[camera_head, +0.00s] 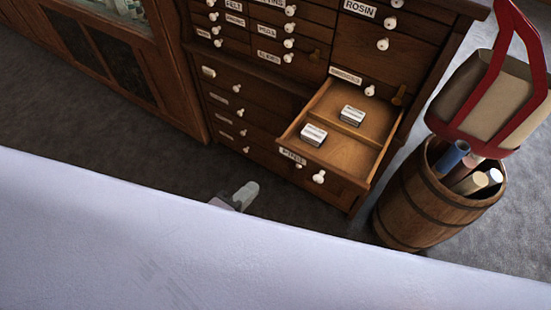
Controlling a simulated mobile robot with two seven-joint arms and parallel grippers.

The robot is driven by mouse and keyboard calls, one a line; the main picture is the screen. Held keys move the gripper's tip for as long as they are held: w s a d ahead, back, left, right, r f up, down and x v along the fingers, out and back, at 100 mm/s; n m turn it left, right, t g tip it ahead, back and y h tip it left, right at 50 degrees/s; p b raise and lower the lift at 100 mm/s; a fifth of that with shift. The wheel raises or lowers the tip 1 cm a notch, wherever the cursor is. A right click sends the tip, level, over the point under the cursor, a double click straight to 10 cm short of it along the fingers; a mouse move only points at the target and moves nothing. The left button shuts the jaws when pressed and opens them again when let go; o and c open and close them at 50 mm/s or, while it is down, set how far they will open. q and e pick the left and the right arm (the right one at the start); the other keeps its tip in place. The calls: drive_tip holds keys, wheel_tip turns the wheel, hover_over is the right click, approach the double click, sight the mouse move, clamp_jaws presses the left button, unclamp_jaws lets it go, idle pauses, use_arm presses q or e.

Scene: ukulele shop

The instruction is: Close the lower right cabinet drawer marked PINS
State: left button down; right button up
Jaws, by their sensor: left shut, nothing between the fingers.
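The drawer marked PINS (352,156) is pulled out from the lower right of the wooden cabinet (270,77). Its front carries the PINS label (292,156) and a white knob (319,177). Two small silver boxes, a front one (313,134) and a rear one (352,115), lie inside on either side of a divider. My left gripper (247,191) is shut and empty, low in front of the cabinet, to the left of the drawer and apart from it. Much of it is hidden behind a pale foreground surface. My right gripper is not in view.
A wooden barrel (408,210) with several rolled tubes stands right of the drawer. Above it is a red-framed holder with a tan bag (490,95). A glass-fronted cabinet (105,50) stands at the left. Grey carpet (110,140) is clear in front of the cabinets.

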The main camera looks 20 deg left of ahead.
use_arm(q)
approach(286, 152)
drive_tip(key=x, duration=0.5)
drive_tip(key=shift+w+f, duration=0.1)
drive_tip(key=shift+f, duration=0.15)
drive_tip(key=shift+w+d, duration=0.25)
drive_tip(key=shift+w, duration=0.35)
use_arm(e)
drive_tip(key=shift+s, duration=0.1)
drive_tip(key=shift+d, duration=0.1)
